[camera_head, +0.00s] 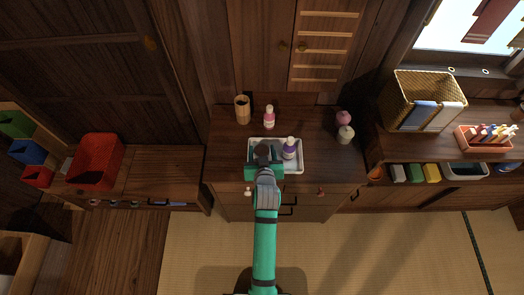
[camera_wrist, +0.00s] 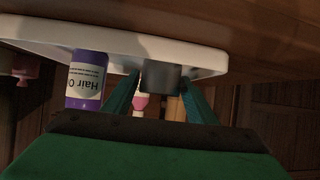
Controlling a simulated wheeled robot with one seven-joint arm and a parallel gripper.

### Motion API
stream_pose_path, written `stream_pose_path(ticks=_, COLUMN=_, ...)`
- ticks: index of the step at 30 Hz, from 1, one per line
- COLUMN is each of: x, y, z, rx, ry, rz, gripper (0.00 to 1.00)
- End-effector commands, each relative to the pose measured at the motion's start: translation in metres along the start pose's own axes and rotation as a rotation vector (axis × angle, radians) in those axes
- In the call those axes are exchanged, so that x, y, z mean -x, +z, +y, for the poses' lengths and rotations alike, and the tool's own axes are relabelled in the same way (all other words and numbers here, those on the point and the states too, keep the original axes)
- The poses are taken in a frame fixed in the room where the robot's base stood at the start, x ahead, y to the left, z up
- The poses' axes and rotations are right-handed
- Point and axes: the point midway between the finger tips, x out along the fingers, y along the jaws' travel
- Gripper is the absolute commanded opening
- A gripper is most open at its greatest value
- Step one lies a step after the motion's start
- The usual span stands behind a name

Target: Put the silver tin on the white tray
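The white tray (camera_head: 293,168) lies on the dark cabinet top in the head view; its underside-up image fills the top of the wrist view (camera_wrist: 210,59). My gripper (camera_head: 265,156) is over the tray's left part. In the wrist view my gripper (camera_wrist: 161,82) has the grey silver tin (camera_wrist: 162,77) between its two green fingertips, which look to be against its sides. The tin's end is at the tray surface; whether it bears on it is hard to tell. My gripper hides the tin in the head view.
The cabinet's front-right top is clear.

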Motion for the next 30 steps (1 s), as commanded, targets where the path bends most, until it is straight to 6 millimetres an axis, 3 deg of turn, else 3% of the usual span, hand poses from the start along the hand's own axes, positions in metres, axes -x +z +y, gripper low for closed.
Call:
stream_pose_path(ticks=8, x=0.015, y=-0.002, z=0.000, rx=0.000, ry=0.000, rz=0.000, gripper=0.52)
stream_pose_path(ticks=21, x=0.097, y=-0.002, z=0.000, rx=-0.001, ry=0.000, rz=-0.001, gripper=0.52)
stream_pose_path(ticks=30, x=0.123, y=0.001, z=0.000, rx=-0.001, ry=0.002, rz=0.000, gripper=0.52)
